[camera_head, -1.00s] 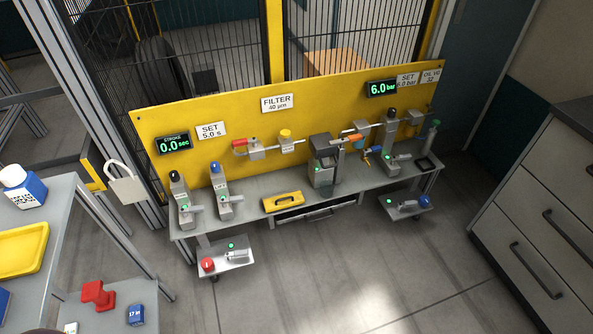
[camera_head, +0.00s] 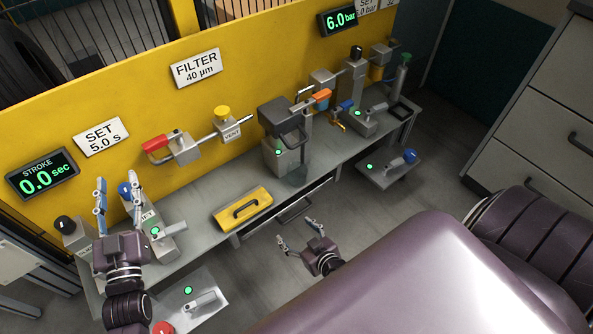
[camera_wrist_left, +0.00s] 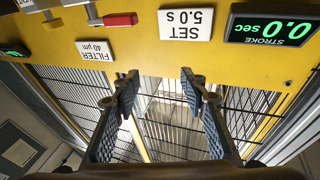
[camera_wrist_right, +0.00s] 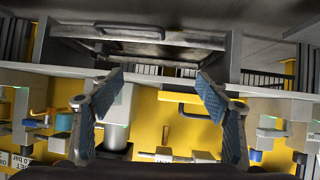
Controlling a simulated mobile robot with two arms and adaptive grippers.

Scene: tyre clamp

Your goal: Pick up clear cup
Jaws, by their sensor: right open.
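My left gripper (camera_head: 118,190) is open and empty over the left end of the bench, near the blue-knobbed valve.
The yellow panel (camera_head: 150,100) closes the back. A drawer handle (camera_head: 294,210) sits under the bench front. Small side shelves flank it.

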